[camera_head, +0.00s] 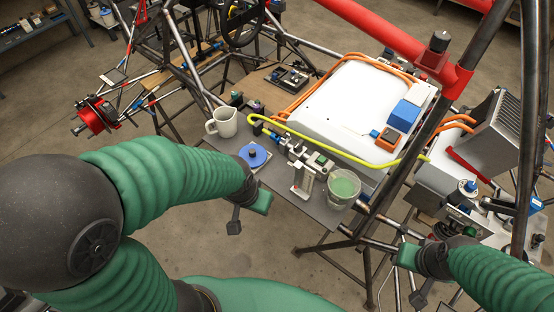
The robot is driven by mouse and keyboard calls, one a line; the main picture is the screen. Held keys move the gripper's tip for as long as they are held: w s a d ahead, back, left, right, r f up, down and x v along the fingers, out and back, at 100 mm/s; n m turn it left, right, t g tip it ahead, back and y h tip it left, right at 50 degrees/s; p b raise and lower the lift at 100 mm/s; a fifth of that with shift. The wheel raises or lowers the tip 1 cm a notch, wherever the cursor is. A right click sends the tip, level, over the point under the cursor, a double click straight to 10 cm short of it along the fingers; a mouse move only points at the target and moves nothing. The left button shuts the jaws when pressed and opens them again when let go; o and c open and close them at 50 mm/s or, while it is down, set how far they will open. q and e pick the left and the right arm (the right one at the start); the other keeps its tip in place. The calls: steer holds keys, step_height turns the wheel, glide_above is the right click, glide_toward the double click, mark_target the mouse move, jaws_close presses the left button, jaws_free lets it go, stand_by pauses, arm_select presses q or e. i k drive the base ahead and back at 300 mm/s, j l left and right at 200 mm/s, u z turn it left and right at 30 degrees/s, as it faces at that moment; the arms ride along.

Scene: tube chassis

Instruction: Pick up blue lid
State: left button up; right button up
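The blue lid (254,155) is a flat disc with a dark knob, lying on the grey shelf (318,208) left of the middle. My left gripper (250,214) is just in front of the shelf edge, below the lid in the picture. Its two fingers are apart with nothing seen between them, and it does not touch the lid. My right gripper (412,278) is at the lower right, away from the lid. Its fingers also stand apart and look empty. A clear container (343,188) with green contents stands on the shelf to the right of the lid.
A white pitcher (222,122) stands left of the lid. Metal fittings (302,172) sit right of it, and a yellow hose (340,154) runs behind. A large white box (350,108) lies behind. Chassis tubes (520,130) rise on the right.

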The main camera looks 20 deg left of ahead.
mark_target(255, 155)
steer(key=j+u, duration=0.35)
steer(key=j, duration=0.15)
steer(key=i+j+u, duration=0.3)
steer(key=j, duration=0.15)
steer(key=k, duration=0.1)
